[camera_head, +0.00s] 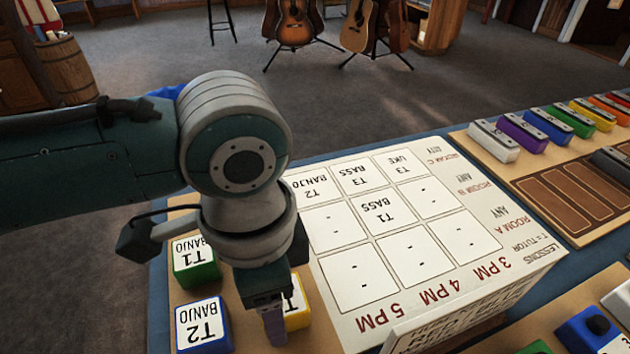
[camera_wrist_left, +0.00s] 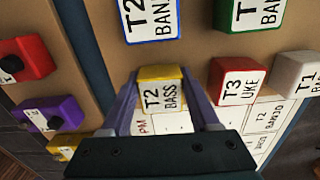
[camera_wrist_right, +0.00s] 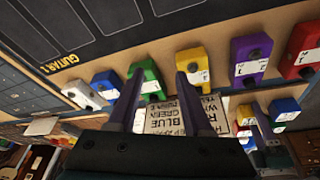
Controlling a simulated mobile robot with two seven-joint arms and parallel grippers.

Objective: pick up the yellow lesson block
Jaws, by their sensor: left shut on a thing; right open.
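The yellow lesson block (camera_head: 297,306), with a white face marked T2 BASS, is partly hidden behind my left gripper (camera_head: 273,322) in the head view. In the left wrist view the yellow block (camera_wrist_left: 158,73) is between the two fingers of my left gripper (camera_wrist_left: 161,82), which is shut on it. I cannot tell whether it is clear of the tan tray (camera_wrist_left: 205,48). My right gripper (camera_wrist_right: 160,85) is open and empty in the right wrist view, with several coloured blocks beyond it; it is outside the head view.
A green T1 BANJO block (camera_head: 196,262) and a blue T2 BANJO block (camera_head: 203,325) stand close left of the gripper. The white schedule board (camera_head: 420,262) is just right. A red T3 UKE block (camera_wrist_left: 238,82) is beside the yellow one. Another tray (camera_head: 560,180) lies far right.

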